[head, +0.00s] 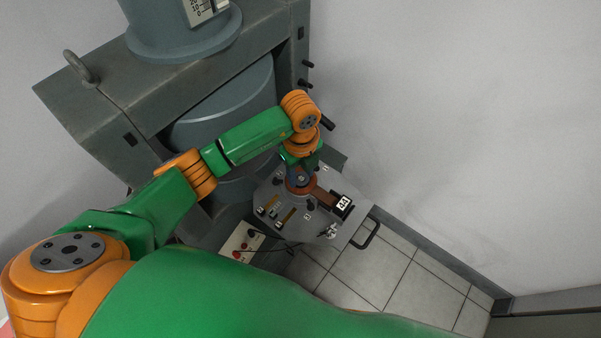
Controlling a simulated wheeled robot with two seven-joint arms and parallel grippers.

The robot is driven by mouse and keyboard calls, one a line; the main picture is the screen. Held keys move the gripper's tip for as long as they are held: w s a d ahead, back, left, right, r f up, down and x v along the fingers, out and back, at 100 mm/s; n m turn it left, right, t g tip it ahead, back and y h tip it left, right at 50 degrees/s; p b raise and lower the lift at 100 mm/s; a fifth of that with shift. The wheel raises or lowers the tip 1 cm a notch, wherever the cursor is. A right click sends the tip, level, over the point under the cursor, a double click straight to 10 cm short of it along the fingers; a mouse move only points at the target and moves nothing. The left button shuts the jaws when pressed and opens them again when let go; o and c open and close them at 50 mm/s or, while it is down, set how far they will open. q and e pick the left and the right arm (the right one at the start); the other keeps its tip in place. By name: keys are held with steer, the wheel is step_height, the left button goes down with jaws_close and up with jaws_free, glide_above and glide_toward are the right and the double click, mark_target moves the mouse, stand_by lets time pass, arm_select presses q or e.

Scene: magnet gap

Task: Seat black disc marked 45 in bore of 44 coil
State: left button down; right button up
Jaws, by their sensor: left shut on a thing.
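My left gripper (301,169) reaches down from the end of the green and orange arm onto the grey plate (325,214). It is shut on a small dark piece, which I take to be the black disc; its number cannot be read. The copper-coloured coil (312,188) lies on the plate right under the gripper. A white label (343,203) on its dark end block reads like 44 or 4A. The wrist and fingers largely cover the bore, so I cannot tell whether the disc is above it or in it. My right gripper is not in view.
The plate carries several small dark knobs and slots, and a dark handle (367,236) at its right edge. The large grey magnet frame (90,105) stands behind and left. A pale control box (241,243) with red buttons sits below the plate. Tiled floor (400,285) lies open to the right.

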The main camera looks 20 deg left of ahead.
mark_target(301, 177)
arm_select(q)
steer(key=shift+s+f, duration=0.4)
steer(key=shift+f, duration=0.1)
steer(key=shift+c, duration=1.8)
jaws_free()
steer(key=shift+f, duration=0.1)
steer(key=shift+d+r, duration=0.1)
steer(key=shift+r, duration=0.1)
steer(key=shift+r+p, duration=0.55)
steer(key=shift+p, duration=0.05)
steer(key=r, duration=0.4)
steer(key=w+r+b, duration=0.1)
steer(key=r, duration=0.1)
step_height(301, 177, up, 6)
steer(key=p, duration=0.1)
steer(key=shift+s, duration=0.1)
